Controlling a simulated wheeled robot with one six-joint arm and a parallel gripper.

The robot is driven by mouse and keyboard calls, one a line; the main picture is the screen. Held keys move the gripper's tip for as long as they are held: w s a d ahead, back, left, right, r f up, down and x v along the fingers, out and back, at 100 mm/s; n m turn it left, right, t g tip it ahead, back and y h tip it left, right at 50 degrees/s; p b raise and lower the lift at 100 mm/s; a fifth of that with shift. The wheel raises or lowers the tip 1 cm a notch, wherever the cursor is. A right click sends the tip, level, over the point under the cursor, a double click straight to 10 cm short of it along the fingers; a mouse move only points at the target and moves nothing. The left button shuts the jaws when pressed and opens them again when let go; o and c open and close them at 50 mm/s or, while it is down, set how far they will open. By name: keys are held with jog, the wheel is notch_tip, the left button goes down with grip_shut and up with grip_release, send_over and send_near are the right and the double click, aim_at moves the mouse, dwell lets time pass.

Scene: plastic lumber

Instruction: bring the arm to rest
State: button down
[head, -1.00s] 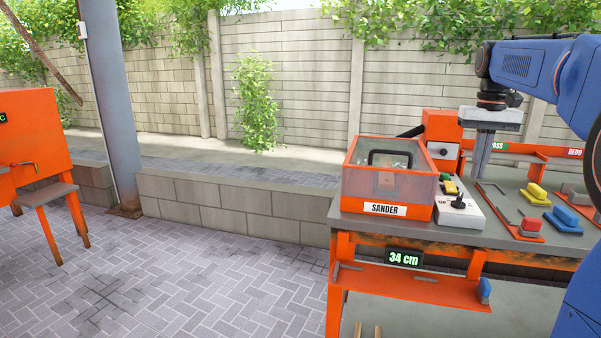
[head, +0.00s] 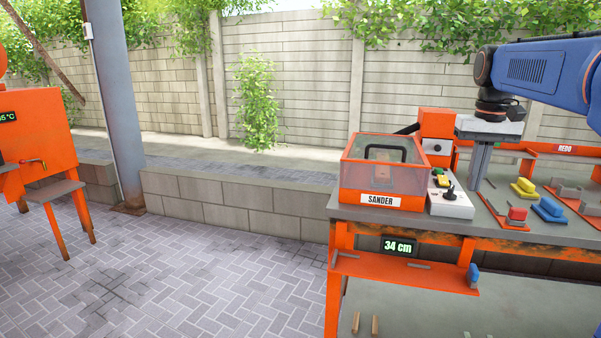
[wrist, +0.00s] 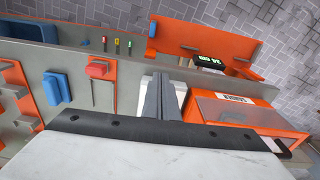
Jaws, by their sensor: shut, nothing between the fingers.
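My gripper (head: 478,166) hangs from my blue arm at the right of the head view, pointing down over the workbench (head: 350,210). Its two grey fingers are together with nothing between them. In the head view it is just right of the sander's control box (head: 450,203). In the wrist view the shut fingers (wrist: 162,97) show at the middle, beside the sander (wrist: 240,110). Whether the fingertips touch the bench cannot be told.
The orange sander (head: 383,185) with a clear lid stands on the bench's left end. Yellow (head: 524,187), red (head: 517,215) and blue (head: 549,209) pieces lie right of my gripper. A 34 cm display (head: 398,247) hangs at the front. Paved floor at left is open.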

jog(key=s+a+f+n+t, duration=0.1)
jog(key=s+a+f+t, duration=0.1)
jog(key=s+a+f, duration=0.4)
jog(key=s+a+f+n+t, duration=0.1)
jog(key=s+a+f, duration=0.5)
jog(key=s+f, duration=1)
jog(key=s+t, duration=0.1)
jog(key=s, duration=0.3)
jog(key=shift+a+f+n, duration=0.2)
jog(key=shift+f+n, duration=0.2)
jog(key=c, duration=2.5)
grip_release()
jog(key=shift+s, duration=0.1)
